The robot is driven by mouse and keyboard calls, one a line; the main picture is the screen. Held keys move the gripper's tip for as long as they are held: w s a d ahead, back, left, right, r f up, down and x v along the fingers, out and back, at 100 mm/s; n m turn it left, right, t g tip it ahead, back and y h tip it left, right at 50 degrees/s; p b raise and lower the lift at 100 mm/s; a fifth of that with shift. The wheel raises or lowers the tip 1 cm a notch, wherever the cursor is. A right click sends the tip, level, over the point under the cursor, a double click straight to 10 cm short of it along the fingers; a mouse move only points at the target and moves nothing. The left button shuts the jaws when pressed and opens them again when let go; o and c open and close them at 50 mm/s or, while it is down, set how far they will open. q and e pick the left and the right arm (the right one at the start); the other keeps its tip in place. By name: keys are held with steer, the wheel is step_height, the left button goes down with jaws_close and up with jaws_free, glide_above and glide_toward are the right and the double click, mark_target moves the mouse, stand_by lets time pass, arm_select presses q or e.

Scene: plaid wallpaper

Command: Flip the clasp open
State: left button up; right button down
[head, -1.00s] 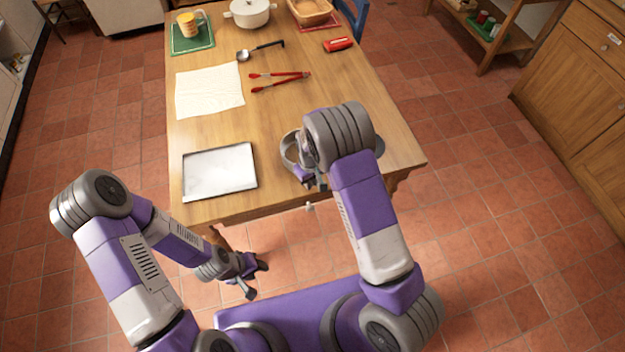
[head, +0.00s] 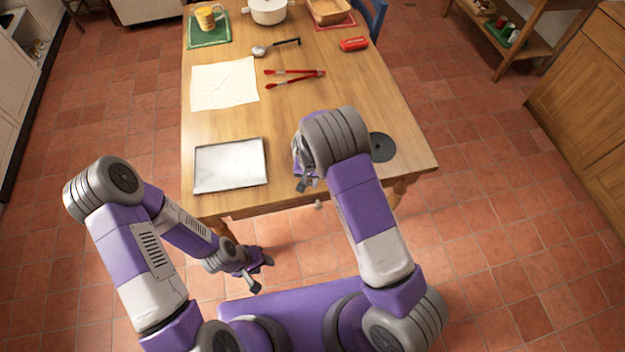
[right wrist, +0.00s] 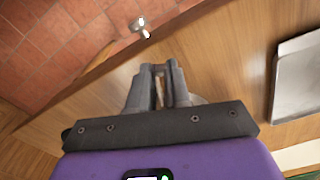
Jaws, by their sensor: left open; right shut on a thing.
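I cannot make out a clasp in either view. My right gripper (head: 306,184) is low over the near edge of the wooden table (head: 330,60), left of a dark grey round disc (head: 382,147). My forearm hides part of this area. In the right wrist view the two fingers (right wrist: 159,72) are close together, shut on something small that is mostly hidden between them. My left gripper (head: 261,274) is open and empty, below and in front of the table edge, over the floor.
A metal tray (head: 230,166) lies left of my right gripper. A small pale knob (head: 318,205) sticks out at the table front; the wrist view shows it too (right wrist: 140,27). A white cloth (head: 224,86), red tongs (head: 292,78), ladle (head: 262,49) and red object (head: 354,44) lie further back.

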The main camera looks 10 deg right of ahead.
mark_target(311, 183)
stand_by(0.4)
steer(key=c, duration=1.1)
jaws_free()
step_height(311, 183, up, 8)
steer(key=shift+f+p, duration=0.2)
steer(key=shift+p, duration=0.3)
